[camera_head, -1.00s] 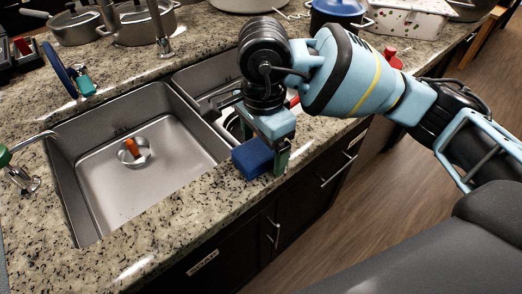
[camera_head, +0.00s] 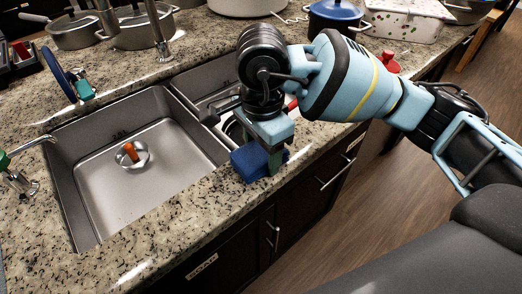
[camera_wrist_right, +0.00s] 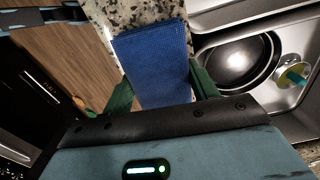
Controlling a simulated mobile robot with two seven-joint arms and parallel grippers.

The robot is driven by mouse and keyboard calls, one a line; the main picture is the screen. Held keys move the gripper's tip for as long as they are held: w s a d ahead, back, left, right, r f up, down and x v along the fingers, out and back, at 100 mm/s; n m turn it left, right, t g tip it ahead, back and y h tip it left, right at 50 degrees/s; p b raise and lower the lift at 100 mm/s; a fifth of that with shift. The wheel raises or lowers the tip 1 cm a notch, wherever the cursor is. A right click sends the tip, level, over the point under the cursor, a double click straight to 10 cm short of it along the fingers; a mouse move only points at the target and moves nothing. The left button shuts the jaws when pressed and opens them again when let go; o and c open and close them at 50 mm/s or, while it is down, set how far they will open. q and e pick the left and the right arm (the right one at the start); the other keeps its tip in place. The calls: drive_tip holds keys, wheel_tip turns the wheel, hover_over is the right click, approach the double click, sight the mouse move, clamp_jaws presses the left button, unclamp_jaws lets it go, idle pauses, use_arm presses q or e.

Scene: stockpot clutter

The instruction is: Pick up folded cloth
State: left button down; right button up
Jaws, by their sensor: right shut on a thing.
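The folded cloth (camera_head: 246,163) is blue and sits at the front counter strip, right of the large sink basin. My right gripper (camera_head: 274,158) comes down over it from above and is shut on it. In the right wrist view the cloth (camera_wrist_right: 155,62) lies between the two green fingers of the right gripper (camera_wrist_right: 162,95), with speckled counter beyond it. I cannot tell whether the cloth is clear of the counter. My left gripper is not in view.
The large sink basin (camera_head: 84,200) holds a small bowl (camera_head: 128,155) with an orange item. A dark pan (camera_wrist_right: 241,62) lies in the smaller basin. Pots (camera_head: 75,30), a blue-lidded pot (camera_head: 335,14) and a spotted container (camera_head: 408,20) stand at the back. The front counter left of the cloth is clear.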

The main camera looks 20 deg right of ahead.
sight(262, 150)
drive_tip(key=shift+r, duration=0.65)
wheel_tip(262, 150, up, 2)
drive_tip(key=shift+s+r, duration=0.1)
drive_tip(key=s+a+r, duration=0.1)
drive_tip(key=s+a, duration=0.1)
drive_tip(key=s, duration=1.3)
drive_tip(key=shift+s+a+r+b, duration=0.15)
drive_tip(key=shift+s+b, duration=0.2)
drive_tip(key=shift+b, duration=0.05)
